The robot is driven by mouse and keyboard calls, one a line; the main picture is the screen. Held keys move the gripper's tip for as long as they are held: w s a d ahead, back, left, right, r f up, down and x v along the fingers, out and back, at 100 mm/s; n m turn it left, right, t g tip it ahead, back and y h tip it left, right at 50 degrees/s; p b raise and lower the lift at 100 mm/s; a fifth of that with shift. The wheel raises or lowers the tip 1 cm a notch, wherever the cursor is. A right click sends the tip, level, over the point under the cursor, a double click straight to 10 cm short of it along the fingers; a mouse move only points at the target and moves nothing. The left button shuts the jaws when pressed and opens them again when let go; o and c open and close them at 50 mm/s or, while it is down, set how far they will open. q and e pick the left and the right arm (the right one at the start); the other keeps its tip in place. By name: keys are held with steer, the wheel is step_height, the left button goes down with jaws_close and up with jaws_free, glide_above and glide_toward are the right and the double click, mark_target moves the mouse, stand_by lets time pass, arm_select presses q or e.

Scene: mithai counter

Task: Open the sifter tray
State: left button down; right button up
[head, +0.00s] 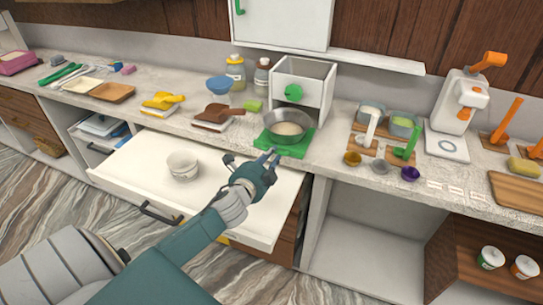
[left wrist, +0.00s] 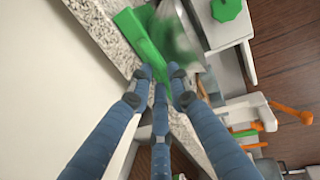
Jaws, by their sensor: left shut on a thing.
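The sifter (head: 303,88) is a white box with a green knob (head: 293,93), standing against the back of the counter. Its green tray (head: 290,150) lies at the counter's front, in front of the box, with a metal bowl (head: 288,132) of pale powder on it. My left gripper (head: 270,158) is at the tray's front left edge, above the open drawer. In the left wrist view its fingers (left wrist: 160,78) close together at the end of the green tray (left wrist: 138,38). The fingers hide the exact contact. My right gripper is not in view.
A white drawer (head: 145,165) stands open below the counter, with white bowls (head: 182,164) in it. Scoops and small cups (head: 380,167) stand right of the tray.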

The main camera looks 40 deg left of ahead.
arm_select(q)
steer(key=c, duration=1.6)
jaws_free()
steer(key=v, duration=1.2)
steer(key=shift+a, duration=0.1)
